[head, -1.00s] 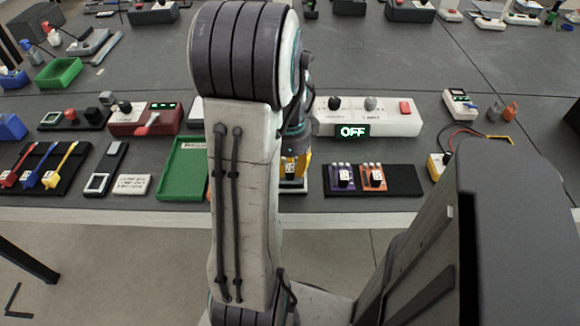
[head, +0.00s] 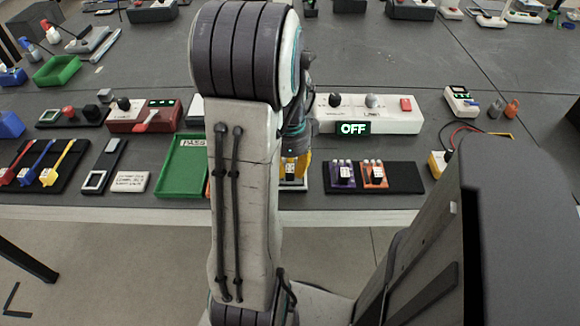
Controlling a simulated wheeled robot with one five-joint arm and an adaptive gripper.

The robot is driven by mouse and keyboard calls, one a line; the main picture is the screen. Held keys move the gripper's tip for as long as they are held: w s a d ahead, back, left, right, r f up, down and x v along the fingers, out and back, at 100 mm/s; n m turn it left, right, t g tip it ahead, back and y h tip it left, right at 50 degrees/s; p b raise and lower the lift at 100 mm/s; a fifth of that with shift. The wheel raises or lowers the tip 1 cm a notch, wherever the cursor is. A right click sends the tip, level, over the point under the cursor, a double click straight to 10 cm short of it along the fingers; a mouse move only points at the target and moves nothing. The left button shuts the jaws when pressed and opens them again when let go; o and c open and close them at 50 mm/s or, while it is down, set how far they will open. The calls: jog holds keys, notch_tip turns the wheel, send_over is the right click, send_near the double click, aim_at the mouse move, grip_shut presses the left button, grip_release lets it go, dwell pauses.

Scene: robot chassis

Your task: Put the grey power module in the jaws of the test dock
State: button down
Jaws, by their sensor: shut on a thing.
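My arm's wrist comes down behind the thick white link, and my gripper (head: 291,153) is only partly in view at its lower end. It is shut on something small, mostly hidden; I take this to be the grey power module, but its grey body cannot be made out. Just below and around the gripper is a yellow fixture (head: 305,167) on a pale base (head: 297,187), with a dark block bearing a white label between its sides. This may be the test dock; its left part is behind my arm. Whether the held thing touches it cannot be told.
A green PASS tray (head: 183,190) lies left of my arm. A black strip (head: 407,178) with purple and orange modules lies right of the fixture. A white box (head: 388,113) with an OFF display stands behind. A yellow meter with cables (head: 438,163) is farther right.

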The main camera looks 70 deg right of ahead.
jog(key=shift+f, duration=0.25)
jog(key=c, duration=1.1)
grip_release()
jog(key=shift+o, duration=0.2)
notch_tip(320, 180, up, 12)
jog(key=shift+a, duration=0.2)
jog(key=shift+n, duration=0.3)
